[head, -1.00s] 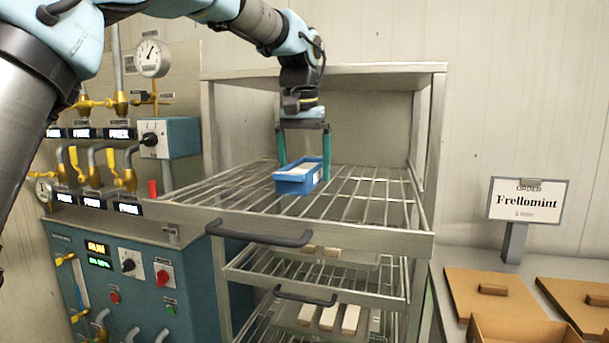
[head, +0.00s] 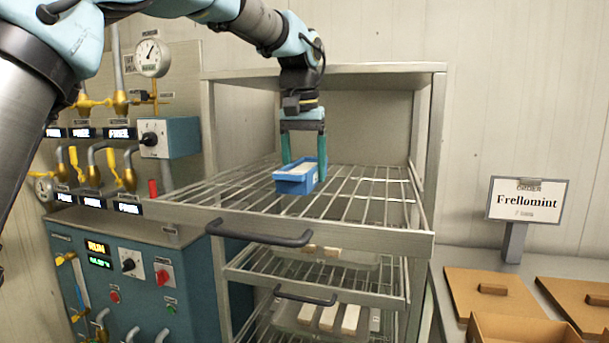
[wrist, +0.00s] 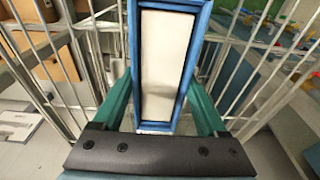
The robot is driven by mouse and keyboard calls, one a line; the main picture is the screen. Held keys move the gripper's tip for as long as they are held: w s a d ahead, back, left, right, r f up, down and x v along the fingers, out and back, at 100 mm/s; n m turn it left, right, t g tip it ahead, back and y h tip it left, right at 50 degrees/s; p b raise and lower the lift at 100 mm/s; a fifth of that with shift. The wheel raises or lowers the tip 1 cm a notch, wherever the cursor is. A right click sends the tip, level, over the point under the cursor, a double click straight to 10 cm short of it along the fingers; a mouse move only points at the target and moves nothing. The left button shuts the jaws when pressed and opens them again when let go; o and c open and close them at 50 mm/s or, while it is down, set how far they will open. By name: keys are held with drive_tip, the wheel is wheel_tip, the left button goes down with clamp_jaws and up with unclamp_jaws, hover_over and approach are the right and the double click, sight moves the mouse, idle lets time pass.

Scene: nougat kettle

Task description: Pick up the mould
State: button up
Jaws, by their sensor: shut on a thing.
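The mould is a small blue tray (head: 296,187) filled with a pale, whitish block. It is at the top wire shelf of the rack in the head view, and its base looks at or just above the wires; I cannot tell which. My gripper (head: 304,172) points down with its two green fingers on either side of the mould, shut on it. In the wrist view the mould (wrist: 165,65) lies lengthwise between the green fingers (wrist: 160,105), its pale filling facing the camera.
The top wire shelf (head: 370,205) is pulled out and otherwise empty. Lower shelves hold pale bars (head: 328,316). A control panel with valves and a gauge (head: 152,58) stands at left. At right are brown lids (head: 492,296) and a sign reading Frellomint (head: 527,200).

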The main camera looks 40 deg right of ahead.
clamp_jaws()
drive_tip(key=shift+r, duration=0.15)
